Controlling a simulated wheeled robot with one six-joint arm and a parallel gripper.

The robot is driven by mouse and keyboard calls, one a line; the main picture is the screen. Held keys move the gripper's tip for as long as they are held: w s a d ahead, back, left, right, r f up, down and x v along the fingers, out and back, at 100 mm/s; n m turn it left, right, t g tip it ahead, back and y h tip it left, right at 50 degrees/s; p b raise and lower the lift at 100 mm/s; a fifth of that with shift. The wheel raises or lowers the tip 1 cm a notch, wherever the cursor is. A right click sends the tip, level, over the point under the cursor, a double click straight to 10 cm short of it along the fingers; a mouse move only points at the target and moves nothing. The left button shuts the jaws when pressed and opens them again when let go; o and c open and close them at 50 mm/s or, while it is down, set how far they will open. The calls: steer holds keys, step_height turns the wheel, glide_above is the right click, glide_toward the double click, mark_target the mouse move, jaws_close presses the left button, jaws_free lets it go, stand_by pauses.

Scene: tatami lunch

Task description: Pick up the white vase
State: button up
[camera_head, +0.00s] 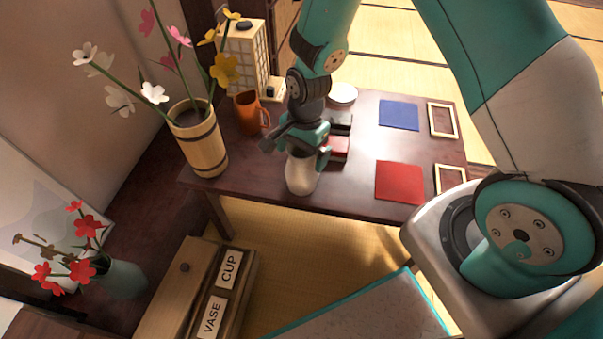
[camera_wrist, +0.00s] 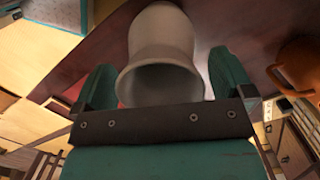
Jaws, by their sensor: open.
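The white vase (camera_head: 302,174) stands at the near edge of the dark low table (camera_head: 245,170). In the wrist view the white vase (camera_wrist: 162,50) fills the upper middle, with its open mouth facing the camera. My gripper (camera_head: 308,145) is over the vase and hides its upper part in the head view. In the wrist view my gripper (camera_wrist: 165,85) has its two teal fingers apart, one on each side of the vase's mouth. I cannot tell whether either finger touches it.
An orange mug (camera_head: 248,113) and a wooden flower vase (camera_head: 202,145) stand left of my gripper. A red block (camera_head: 338,149) is close on the right. A red mat (camera_head: 399,183) and blue mat (camera_head: 399,115) lie further right. A box labelled CUP and VASE (camera_head: 245,285) sits below.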

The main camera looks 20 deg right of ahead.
steer(key=shift+f, duration=0.35)
steer(key=c, duration=1.6)
steer(key=shift+c, duration=0.2)
